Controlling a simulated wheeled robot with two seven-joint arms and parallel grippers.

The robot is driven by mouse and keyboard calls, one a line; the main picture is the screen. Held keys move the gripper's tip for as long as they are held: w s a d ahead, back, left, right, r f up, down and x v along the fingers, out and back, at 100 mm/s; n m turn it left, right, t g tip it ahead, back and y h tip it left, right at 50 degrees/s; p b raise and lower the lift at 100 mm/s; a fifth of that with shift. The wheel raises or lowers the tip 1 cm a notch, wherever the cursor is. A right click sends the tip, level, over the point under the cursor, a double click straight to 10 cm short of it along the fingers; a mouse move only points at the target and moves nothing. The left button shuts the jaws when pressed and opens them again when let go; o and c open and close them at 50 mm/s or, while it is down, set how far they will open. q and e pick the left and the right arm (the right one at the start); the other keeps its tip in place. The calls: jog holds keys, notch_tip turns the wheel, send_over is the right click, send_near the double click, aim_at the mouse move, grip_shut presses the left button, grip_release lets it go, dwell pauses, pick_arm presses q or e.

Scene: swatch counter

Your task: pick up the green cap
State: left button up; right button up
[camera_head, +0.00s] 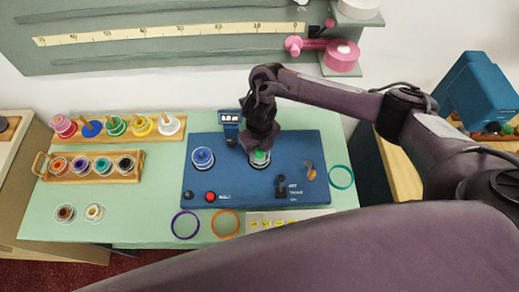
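A small green cap (260,156) sits on a round clear-rimmed holder on the blue panel (235,180), right of its middle. My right gripper (259,148) points down directly over the green cap and hides part of it. Its fingertips are dark and close together in the view, so I cannot tell whether they are open or shut on the cap, or whether they touch it. My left gripper is not in view.
Wooden racks with coloured pots (93,166) and spools (116,126) stand at left. Coloured rings (185,224) lie in front.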

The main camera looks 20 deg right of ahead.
grip_shut()
